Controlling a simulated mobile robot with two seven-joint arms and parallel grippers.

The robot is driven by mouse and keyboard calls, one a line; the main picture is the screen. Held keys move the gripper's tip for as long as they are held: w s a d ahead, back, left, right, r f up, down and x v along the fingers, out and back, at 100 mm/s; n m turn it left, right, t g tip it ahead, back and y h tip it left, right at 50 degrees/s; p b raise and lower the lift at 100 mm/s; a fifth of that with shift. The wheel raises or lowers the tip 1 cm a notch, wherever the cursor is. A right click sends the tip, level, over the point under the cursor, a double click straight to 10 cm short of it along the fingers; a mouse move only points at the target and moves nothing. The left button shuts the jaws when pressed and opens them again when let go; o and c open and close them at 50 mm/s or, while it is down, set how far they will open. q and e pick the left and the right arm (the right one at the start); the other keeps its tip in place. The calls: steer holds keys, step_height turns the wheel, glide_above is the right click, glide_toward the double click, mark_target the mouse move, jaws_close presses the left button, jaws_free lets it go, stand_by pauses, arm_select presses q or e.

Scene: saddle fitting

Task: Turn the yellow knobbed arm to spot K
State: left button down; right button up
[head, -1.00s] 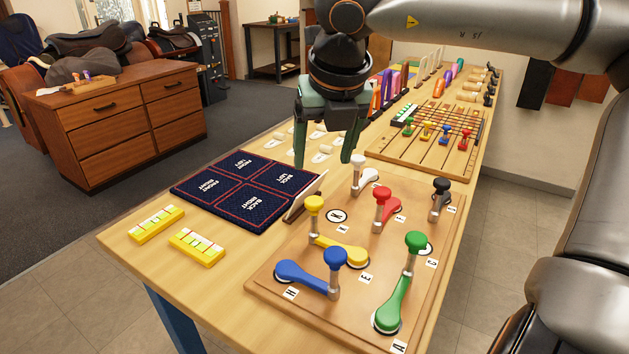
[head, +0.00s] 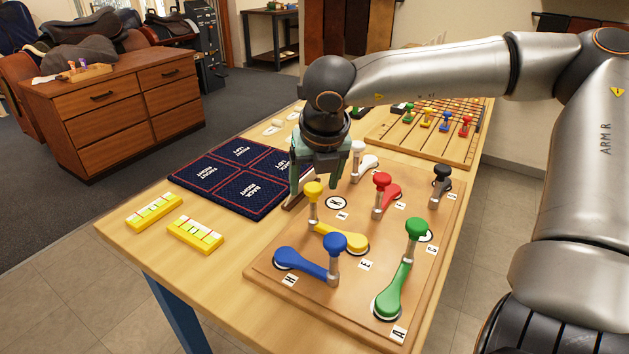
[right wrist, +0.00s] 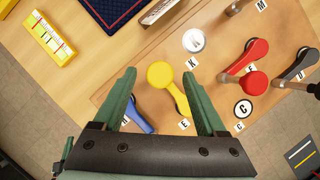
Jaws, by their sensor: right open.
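The yellow knobbed arm (head: 345,240) lies on the wooden board with its wide round end at the right, near the card E. Its post rises from the left end to a round yellow knob (head: 313,189). Spot K (head: 336,203) is a pale round disc just behind the knob, with the card K beside it; the disc also shows in the right wrist view (right wrist: 194,40). My right gripper (head: 319,182) is open, over the board close to the yellow knob. In the right wrist view the knob (right wrist: 160,74) appears between the open fingertips (right wrist: 158,75). Contact cannot be told.
A blue arm (head: 305,265) stands just in front of the yellow one. Green (head: 393,292), red (head: 390,192), white (head: 366,163) and black (head: 439,190) knobbed arms share the board (head: 335,310). A dark blue mat (head: 235,178) and two yellow blocks (head: 195,235) lie left.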

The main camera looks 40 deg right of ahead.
steer(key=shift+f, duration=0.1)
steer(key=shift+c, duration=0.3)
jaws_close()
stand_by(1.1)
